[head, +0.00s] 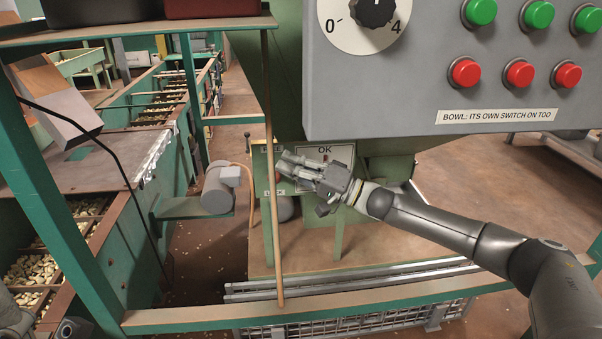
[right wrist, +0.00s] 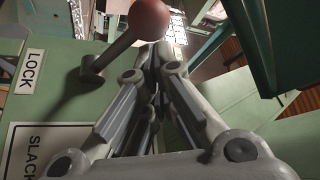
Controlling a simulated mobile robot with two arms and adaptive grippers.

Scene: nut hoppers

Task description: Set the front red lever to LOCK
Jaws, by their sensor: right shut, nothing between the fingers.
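The red lever shows in the right wrist view as a grey rod with a red ball (right wrist: 150,20) on its end. It slants up and right from a pivot on a green panel. The white LOCK label (right wrist: 29,72) is left of the pivot, and the SLACK label (right wrist: 45,150) is below. My right gripper (head: 287,166) is shut and empty in front of the panel. Its closed fingers (right wrist: 153,50) are just below the ball in the picture; contact cannot be told. In the head view the gripper hides most of the lever. My left gripper is not in view.
A grey control box (head: 420,95) with buttons and a dial hangs above my right arm. A thin wooden post (head: 272,230) stands close to the gripper. A green rail (head: 200,314) crosses in front. A motor (head: 218,190) and nut hoppers are at left.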

